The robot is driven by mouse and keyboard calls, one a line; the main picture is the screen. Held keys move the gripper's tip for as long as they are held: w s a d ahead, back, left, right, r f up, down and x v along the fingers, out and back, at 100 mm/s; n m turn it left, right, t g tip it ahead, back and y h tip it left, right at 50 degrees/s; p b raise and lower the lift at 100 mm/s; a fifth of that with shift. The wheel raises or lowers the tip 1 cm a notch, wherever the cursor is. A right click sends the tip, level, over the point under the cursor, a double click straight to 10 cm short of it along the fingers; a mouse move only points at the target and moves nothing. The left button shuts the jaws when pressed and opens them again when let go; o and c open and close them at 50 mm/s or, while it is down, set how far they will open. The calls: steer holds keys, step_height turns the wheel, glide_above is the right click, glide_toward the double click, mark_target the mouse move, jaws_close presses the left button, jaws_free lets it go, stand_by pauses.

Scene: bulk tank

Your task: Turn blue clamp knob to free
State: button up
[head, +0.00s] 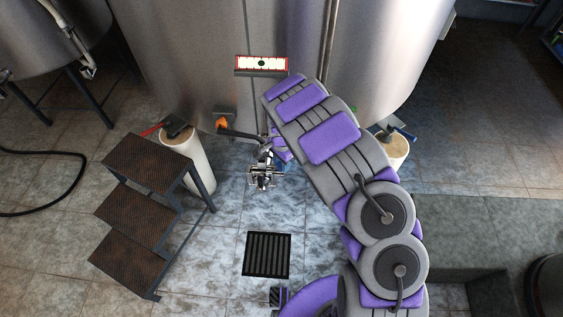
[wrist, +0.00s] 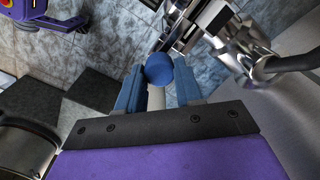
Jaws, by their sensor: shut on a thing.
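The blue clamp knob (wrist: 159,68) is a round ball in the middle of the wrist view, beside shiny metal clamp and valve parts (wrist: 240,45). My gripper (wrist: 158,78) has one blue finger on each side of the knob and is shut on it. In the head view the metal valve assembly (head: 263,174) hangs at the end of a dark pipe in front of the tank. There my arm largely covers my gripper, and the knob cannot be made out clearly.
The large steel tank (head: 190,60) stands behind the valve. Brown steps (head: 135,215) stand to the left, by a pale tank leg (head: 188,160). A floor drain grate (head: 267,254) lies below the valve. The tiled floor around it is clear.

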steer(key=shift+s+a+n+p, duration=0.15)
steer(key=shift+n+p, duration=0.15)
steer(key=shift+p, duration=0.2)
steer(key=shift+s+n+p, duration=0.1)
steer(key=shift+n+p, duration=0.9)
steer(key=shift+p, duration=0.2)
steer(key=shift+r+n+p, duration=0.15)
steer(key=shift+n+p, duration=0.65)
steer(key=shift+p, duration=0.25)
steer(key=n+p, duration=0.5)
steer(key=p, duration=0.1)
steer(key=n+p, duration=0.8)
steer(key=shift+n, duration=0.3)
steer(key=shift+f+p, duration=0.2)
steer(key=shift+p, duration=0.1)
